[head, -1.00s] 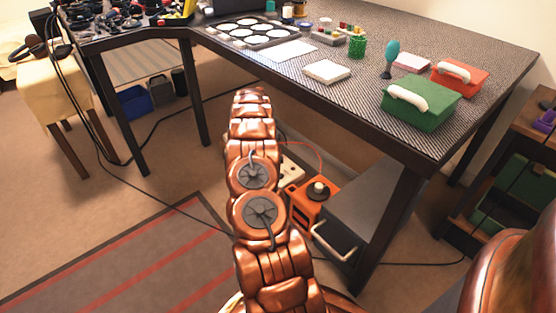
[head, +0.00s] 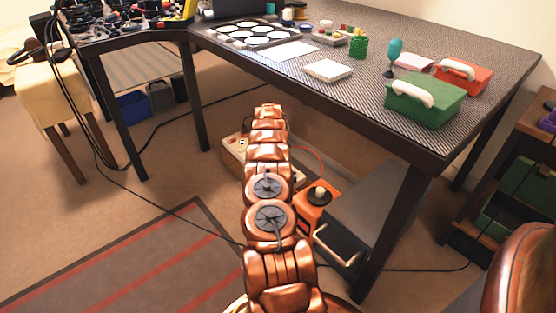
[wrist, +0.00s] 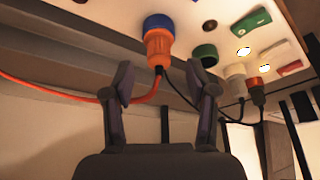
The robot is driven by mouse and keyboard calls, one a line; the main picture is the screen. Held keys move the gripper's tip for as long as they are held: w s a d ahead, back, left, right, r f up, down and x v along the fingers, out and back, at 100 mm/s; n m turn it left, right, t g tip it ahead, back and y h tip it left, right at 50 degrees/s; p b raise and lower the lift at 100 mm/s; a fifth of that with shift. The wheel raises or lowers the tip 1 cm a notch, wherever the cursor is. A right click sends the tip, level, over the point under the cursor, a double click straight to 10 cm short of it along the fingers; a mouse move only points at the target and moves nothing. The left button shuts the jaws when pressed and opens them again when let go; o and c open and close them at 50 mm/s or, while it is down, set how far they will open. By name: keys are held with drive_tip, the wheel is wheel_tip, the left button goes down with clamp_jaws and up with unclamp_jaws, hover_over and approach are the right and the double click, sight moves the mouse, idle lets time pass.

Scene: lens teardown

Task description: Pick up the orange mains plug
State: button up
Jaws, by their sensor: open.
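In the wrist view the orange mains plug (wrist: 158,45) sits upright against a blue socket on the cream socket board (wrist: 196,15). A red cable (wrist: 60,93) leads off from the plug to the left. My gripper (wrist: 163,82) is open and empty, its two dark fingers spread either side below the plug, apart from it. In the head view the cream board (head: 234,156) lies on the floor under the desk, partly hidden behind my arm. The plug and my gripper cannot be made out there.
Black cables hang close by. In the head view an orange box (head: 317,207) and a dark cabinet (head: 362,215) stand right of my arm, below the desk (head: 470,115).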

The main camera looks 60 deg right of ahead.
drive_tip(key=shift+b+x, duration=0.85)
drive_tip(key=shift+x, duration=1.1)
clamp_jaws()
